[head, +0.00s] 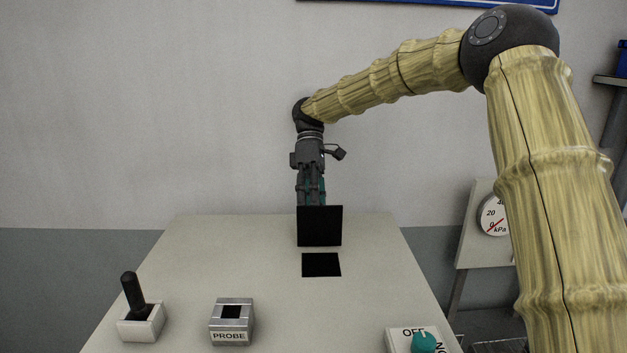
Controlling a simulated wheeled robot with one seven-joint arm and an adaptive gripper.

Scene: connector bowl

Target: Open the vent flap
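The vent flap (320,226) is a black square panel that stands raised near the far part of the pale table. A flat black square opening (321,265) lies in the tabletop just in front of it. A thin strip of table shows between the two. My gripper (312,198) points down just behind the flap. Its fingers, with teal parts, look close together, but the flap hides their tips. I cannot tell whether the gripper touches the flap or holds anything.
A black-handled lever (133,293) on a white base stands at front left. A metal block marked PROBE (231,322) is beside it. A teal knob (424,342) is at front right. A kPa gauge (494,216) stands beyond the table's right edge. The table's middle is clear.

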